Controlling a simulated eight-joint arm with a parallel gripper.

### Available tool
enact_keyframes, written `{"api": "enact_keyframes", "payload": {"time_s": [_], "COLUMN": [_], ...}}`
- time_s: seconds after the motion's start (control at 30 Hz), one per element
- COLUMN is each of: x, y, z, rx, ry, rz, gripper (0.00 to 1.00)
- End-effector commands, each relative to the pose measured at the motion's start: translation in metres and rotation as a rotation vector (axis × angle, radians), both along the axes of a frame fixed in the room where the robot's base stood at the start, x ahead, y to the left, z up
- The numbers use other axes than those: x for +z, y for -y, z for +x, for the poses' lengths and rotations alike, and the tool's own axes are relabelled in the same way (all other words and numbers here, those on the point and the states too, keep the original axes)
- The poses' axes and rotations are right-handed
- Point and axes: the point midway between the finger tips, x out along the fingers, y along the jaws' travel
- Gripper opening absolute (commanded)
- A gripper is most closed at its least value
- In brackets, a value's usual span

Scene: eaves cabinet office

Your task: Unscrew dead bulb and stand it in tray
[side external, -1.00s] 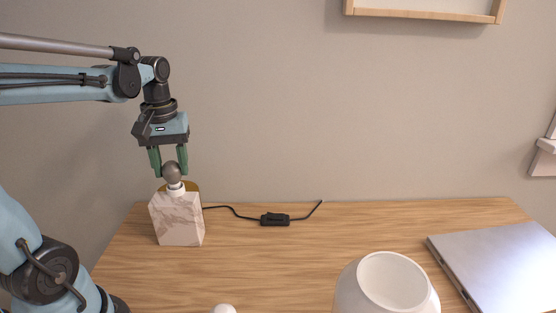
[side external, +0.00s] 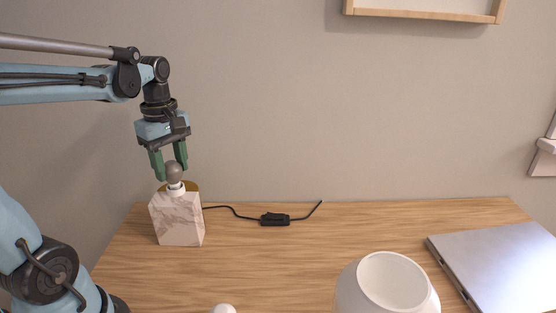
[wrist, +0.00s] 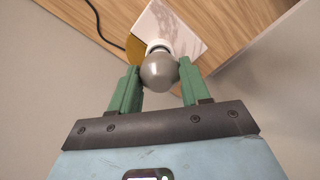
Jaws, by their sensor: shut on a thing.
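The grey dead bulb (side external: 174,172) sits upright in the white socket of a marble lamp base (side external: 178,218). My gripper (side external: 170,168), with green fingers pointing down, is shut on the bulb from above. In the wrist view, the bulb (wrist: 160,70) lies between the two fingertips (wrist: 160,76), with the white socket (wrist: 158,46) just beyond it. Whether the bulb's thread is still in the socket is hidden. No tray can be made out in either view.
A black cord with a switch (side external: 275,219) runs right from the lamp. A white round shade (side external: 350,290) stands at the front, with a small white rounded thing (side external: 223,309) left of it. A laptop (side external: 495,268) lies at right. The middle of the wooden desk (side external: 270,260) is clear.

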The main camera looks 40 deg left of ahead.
Motion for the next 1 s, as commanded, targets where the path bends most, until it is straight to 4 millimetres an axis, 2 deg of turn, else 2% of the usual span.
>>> {"api": "enact_keyframes", "payload": {"time_s": [0.3,0.4,0.8,1.0], "x": [0.0003,0.0003,0.0003,0.0004], "y": [0.0006,0.0006,0.0006,0.0007], "z": [0.0008,0.0008,0.0009,0.0009], "rx": [0.394,0.478,0.528,0.732], "ry": [0.002,0.002,0.003,0.004], "rz": [-0.001,-0.001,-0.002,-0.002], "gripper": [0.15,0.15,0.15,0.15]}}
